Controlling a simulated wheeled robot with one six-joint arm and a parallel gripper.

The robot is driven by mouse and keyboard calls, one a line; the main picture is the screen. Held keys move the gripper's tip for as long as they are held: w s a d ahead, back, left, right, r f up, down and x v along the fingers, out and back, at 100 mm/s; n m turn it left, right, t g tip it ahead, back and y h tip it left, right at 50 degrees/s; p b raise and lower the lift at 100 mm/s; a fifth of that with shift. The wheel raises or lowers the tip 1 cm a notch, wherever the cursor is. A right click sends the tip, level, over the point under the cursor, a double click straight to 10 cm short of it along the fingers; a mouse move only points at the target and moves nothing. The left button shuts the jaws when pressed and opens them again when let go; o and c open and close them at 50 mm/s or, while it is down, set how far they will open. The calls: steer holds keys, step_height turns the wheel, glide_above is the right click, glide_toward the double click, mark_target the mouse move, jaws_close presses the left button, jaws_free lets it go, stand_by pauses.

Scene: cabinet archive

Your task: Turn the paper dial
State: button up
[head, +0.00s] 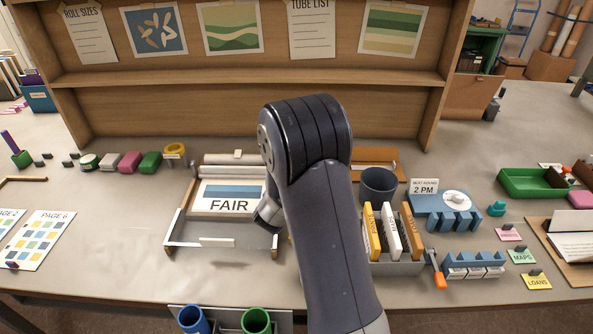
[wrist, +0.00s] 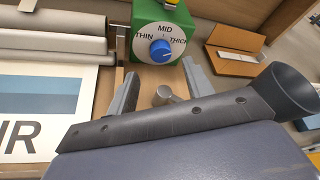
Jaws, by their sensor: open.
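The paper dial shows in the wrist view as a white round face (wrist: 168,32) on a green box, lettered THIN, MID and THICK. A blue knob (wrist: 161,51) sits at its centre. I cannot tell for sure where the knob's mark points. My gripper (wrist: 159,68) is open and empty, its two grey fingers spread left and right just short of the green box. The knob lies beyond and between the fingertips, apart from them. In the head view my arm hides the dial, and only a small part of my gripper shows left of the arm.
A sheet reading FAIR (head: 228,199) lies in a frame left of my arm. Paper rolls (wrist: 62,35) lie left of the dial. A dark cup (head: 379,187) and a rack of folders (head: 394,262) stand to the right. The wooden cabinet (head: 200,110) rises behind.

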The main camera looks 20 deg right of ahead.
steer(key=p+x, duration=0.1)
steer(key=x, duration=0.5)
steer(key=shift+w+d+f+p, duration=0.15)
steer(key=shift+w+p, duration=0.05)
steer(key=shift+p, duration=0.15)
steer(key=c, duration=1)
steer(key=shift+o, duration=0.2)
steer(key=shift+f+n+b, duration=0.2)
steer(key=shift+n+b, duration=0.1)
steer(key=shift+b, duration=0.65)
steer(key=shift+r+h, duration=0.15)
steer(key=shift+h, duration=0.15)
steer(key=shift+c, duration=0.2)
steer(key=o, duration=1)
